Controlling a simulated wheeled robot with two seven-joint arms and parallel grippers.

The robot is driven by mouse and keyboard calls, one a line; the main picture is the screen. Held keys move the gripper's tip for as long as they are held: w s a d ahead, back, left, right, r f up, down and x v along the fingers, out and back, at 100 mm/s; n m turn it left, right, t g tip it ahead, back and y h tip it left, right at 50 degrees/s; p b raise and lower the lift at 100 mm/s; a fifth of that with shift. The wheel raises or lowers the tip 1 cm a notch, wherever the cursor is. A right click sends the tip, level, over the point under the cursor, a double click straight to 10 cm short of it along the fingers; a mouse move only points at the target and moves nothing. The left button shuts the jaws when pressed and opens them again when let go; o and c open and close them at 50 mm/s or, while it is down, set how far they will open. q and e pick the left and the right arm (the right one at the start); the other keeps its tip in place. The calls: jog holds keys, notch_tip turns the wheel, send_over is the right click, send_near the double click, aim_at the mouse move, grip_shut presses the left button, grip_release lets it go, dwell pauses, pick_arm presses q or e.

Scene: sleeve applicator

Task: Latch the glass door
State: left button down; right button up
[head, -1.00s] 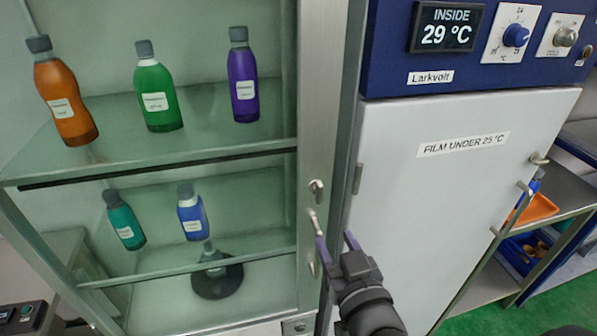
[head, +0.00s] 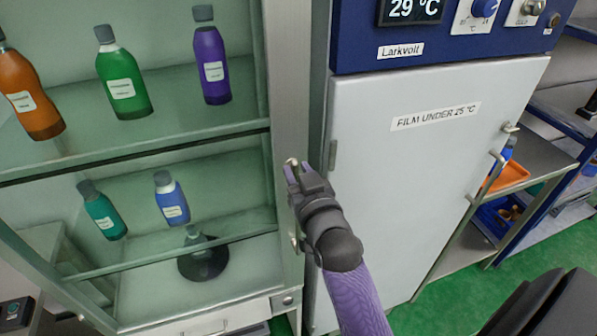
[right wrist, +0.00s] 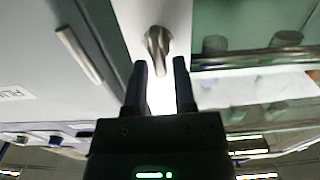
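The glass door (head: 287,95) of the cabinet has a metal frame and looks closed, though I cannot tell whether it sits tight. A small metal latch (head: 292,162) is on its right upright; it also shows in the right wrist view (right wrist: 157,42), its lever pointing toward my fingers. The door handle below is mostly hidden behind my gripper. The lever's tip lies just beyond the fingertips; contact is unclear. My left gripper is out of view.
Bottles stand on glass shelves behind the door. To the right is a white incubator (head: 400,190) labelled "FILM UNDER 25 °C", with a blue panel (head: 440,48) reading 29 °C. A metal rack with an orange tray (head: 510,177) stands farther right.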

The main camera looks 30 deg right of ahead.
grip_shut()
jog(key=m+p, duration=0.2)
jog(key=m, duration=0.1)
jog(key=shift+d+r+m+p, duration=0.2)
jog(key=shift+m+p, duration=0.1)
jog(key=shift+p, duration=0.1)
jog(key=shift+s+d+f+m+p, duration=0.2)
jog(key=shift+m+p, duration=0.35)
jog(key=shift+m, duration=1.8)
jog(key=shift+w+d+f+m+p, duration=0.15)
jog(key=shift+f+m+p, duration=0.35)
jog(key=shift+m, duration=1.9)
jog(key=shift+s+d+f+m+p, duration=0.1)
jog(key=shift+m+p, duration=0.55)
jog(key=shift+m, duration=1.7)
jog(key=shift+a, duration=0.1)
